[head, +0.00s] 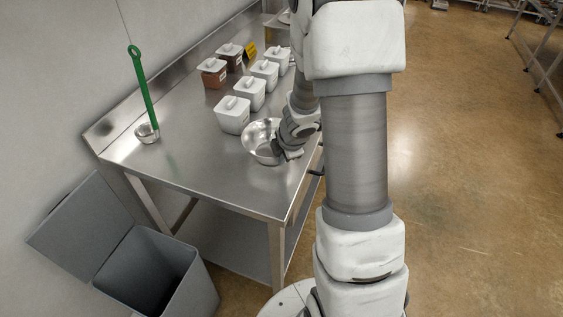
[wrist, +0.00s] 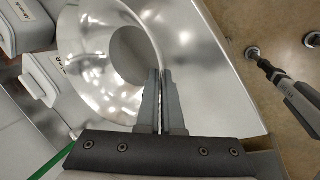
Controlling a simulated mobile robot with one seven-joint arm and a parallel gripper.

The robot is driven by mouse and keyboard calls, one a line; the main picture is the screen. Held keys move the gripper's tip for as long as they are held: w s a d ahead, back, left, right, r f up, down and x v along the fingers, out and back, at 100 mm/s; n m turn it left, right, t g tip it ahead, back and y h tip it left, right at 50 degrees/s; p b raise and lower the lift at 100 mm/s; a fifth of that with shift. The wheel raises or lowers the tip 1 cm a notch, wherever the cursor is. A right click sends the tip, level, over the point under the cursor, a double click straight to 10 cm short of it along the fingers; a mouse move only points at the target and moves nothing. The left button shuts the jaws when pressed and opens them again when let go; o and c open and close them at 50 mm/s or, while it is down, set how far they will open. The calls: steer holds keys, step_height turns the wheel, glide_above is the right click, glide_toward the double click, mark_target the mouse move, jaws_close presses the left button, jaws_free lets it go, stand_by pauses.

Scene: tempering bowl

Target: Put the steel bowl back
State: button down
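The steel bowl (head: 255,142) is at the near right part of the steel table, close to its right edge. It looks upright; whether its base touches the table is hard to tell. My gripper (head: 285,154) is at the bowl's near right side. In the wrist view the bowl (wrist: 92,60) fills the upper left. The fingers of my gripper (wrist: 162,92) are close together, one on each side of the bowl's rim, with the thin wall between them. The bowl looks empty. My arm hides part of its right side in the head view.
Several lidded white tubs (head: 232,116) stand in a row behind the bowl, with brown-filled containers (head: 213,74) beside them. A green-handled ladle (head: 142,90) is at the table's left. The table's front (head: 205,165) is clear. A grey open bin (head: 150,270) stands below on the floor.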

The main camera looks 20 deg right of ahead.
steer(key=shift+f, duration=0.15)
steer(key=c, duration=1.1)
jaws_free()
